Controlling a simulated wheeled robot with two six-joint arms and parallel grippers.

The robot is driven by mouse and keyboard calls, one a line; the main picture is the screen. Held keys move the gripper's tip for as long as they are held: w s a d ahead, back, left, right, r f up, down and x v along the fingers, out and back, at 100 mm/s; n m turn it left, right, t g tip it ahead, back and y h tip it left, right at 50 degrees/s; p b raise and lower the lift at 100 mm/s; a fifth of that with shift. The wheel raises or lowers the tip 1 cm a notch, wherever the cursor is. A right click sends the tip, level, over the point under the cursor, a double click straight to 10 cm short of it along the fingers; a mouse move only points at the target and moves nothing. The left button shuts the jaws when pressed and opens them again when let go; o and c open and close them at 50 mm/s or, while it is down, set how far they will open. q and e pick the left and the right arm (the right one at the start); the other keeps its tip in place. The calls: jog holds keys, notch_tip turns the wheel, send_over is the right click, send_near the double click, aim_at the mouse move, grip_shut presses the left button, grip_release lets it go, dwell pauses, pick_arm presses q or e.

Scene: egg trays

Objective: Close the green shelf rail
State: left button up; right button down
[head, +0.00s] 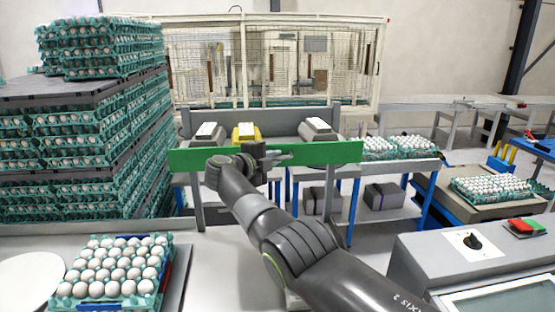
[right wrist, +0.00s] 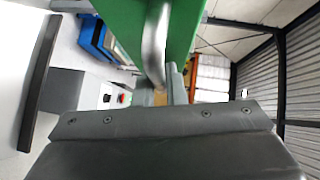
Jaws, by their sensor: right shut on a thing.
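The green shelf rail (head: 325,152) runs level across the middle of the head view, in front of the shelf with the yellow and grey devices. My right gripper (head: 275,156) is at the middle of the rail, on its near side. In the right wrist view, a silver curved handle (right wrist: 156,45) stands on the green rail (right wrist: 184,25) and passes down between the fingers of my right gripper (right wrist: 160,92), which is shut on it. The fingertips are partly hidden by the gripper body. My left gripper is not in view.
A tray of white eggs (head: 162,240) sits on the near left table. Tall stacks of egg trays (head: 80,150) stand at the left. A grey control console (head: 440,255) is at the lower right. More egg trays (head: 453,191) lie on the right-hand tables.

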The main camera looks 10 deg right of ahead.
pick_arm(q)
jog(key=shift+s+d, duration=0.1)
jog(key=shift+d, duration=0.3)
pick_arm(e)
jog(key=c, duration=1.5)
grip_release()
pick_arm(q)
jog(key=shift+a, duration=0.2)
pick_arm(e)
jog(key=shift+a, duration=0.1)
pick_arm(q)
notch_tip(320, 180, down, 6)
jog(key=b, duration=0.5)
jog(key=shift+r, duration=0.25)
pick_arm(e)
jog(key=v, duration=1.7)
jog(key=shift+r, duration=0.15)
